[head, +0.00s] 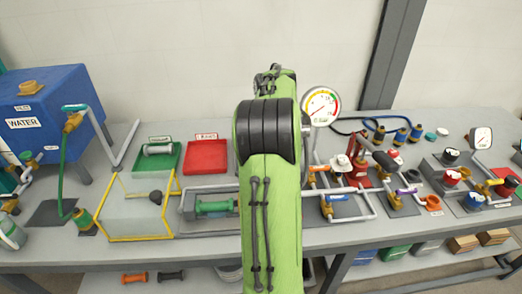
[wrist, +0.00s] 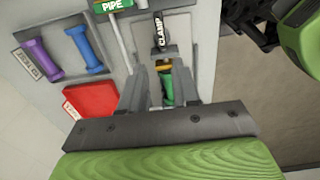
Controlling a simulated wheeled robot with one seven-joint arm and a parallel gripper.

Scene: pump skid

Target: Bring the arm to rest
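My gripper (wrist: 160,80) shows in the wrist view with its two grey fingers apart. A green piece with a brass-coloured top (wrist: 166,84) shows in the gap between them, below a label reading CLAMP. It appears to lie beyond the fingers, and I see no grip on it. In the head view my green arm stands raised in the middle, over the bench, and hides my gripper.
The bench (head: 140,250) carries a blue water tank (head: 50,110), a green tray (head: 158,170), a red tray (head: 206,157) and a yellow-edged clear box (head: 130,215) on the left. A pressure gauge (head: 320,105), pipes and valves crowd the right. A wall stands behind.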

